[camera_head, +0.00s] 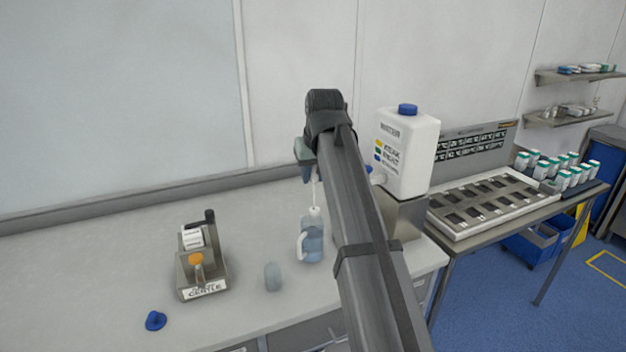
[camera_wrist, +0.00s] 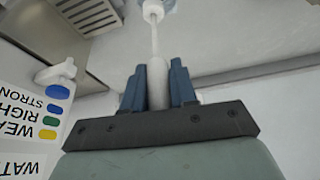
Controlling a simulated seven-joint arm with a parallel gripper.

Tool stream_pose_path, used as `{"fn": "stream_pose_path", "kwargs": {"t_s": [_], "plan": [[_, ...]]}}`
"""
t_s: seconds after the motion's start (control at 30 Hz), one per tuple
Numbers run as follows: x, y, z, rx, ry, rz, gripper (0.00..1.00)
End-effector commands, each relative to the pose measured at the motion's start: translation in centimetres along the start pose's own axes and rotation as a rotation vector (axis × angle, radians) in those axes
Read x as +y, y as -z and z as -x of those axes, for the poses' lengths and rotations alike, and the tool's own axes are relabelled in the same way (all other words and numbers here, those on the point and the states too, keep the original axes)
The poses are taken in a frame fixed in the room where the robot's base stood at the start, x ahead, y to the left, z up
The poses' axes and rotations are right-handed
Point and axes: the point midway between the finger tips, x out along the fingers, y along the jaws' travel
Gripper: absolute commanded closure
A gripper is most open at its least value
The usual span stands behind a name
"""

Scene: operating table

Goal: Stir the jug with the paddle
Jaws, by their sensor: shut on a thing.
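My gripper (camera_head: 308,174) is above the counter, pointing down, shut on the paddle's grey handle (camera_wrist: 157,84) between its two blue fingers in the wrist view. The paddle (camera_head: 315,194) hangs about upright, with a thin white shaft and a white lower end. The jug (camera_head: 312,244) is clear bluish with a pale handle on its left side and stands below my gripper. The paddle's white end is at the jug's mouth; I cannot tell whether it is just above or slightly inside. Only a bit of the jug (camera_wrist: 169,5) shows at the top of the wrist view.
A white water container (camera_head: 408,150) with a blue cap and a tap stands on a metal stand right of the jug. A clear cup (camera_head: 272,276), a metal device labelled "gentle" (camera_head: 200,262) and a blue cap (camera_head: 155,321) are to the left. The back-left counter is clear.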

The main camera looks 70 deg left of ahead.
Motion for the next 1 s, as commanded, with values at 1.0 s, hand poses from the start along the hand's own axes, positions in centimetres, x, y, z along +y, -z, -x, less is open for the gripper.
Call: {"fn": "stream_pose_path", "kwargs": {"t_s": [1.0], "plan": [[0.6, 1.1, 3.1, 0.000, -0.003, -0.007, 1.00]]}}
